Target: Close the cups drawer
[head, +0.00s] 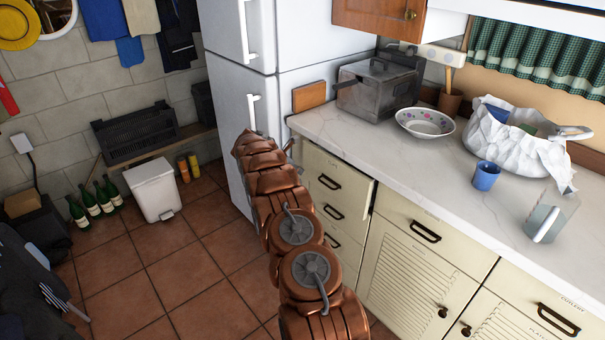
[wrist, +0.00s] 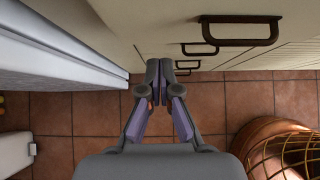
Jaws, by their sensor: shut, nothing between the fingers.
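A stack of cream drawers with dark handles stands under the counter. The top drawer (head: 345,167) sticks out slightly, with a dark gap along its right edge. I cannot read a cups label on it. Its front and handle (wrist: 240,30) show at the top of the wrist view, with lower handles beyond. My gripper (wrist: 167,66) is shut and empty, its fingertips together close to the drawer fronts. I cannot tell whether they touch. In the head view my arm hides most of my gripper.
The white fridge (head: 235,100) stands close on the left of the drawers. The counter (head: 430,165) above holds a bowl (head: 425,123), a blue cup (head: 486,176) and a metal box (head: 375,90). A white bin (head: 153,190) stands by the wall. The tiled floor (head: 150,270) is open on the left.

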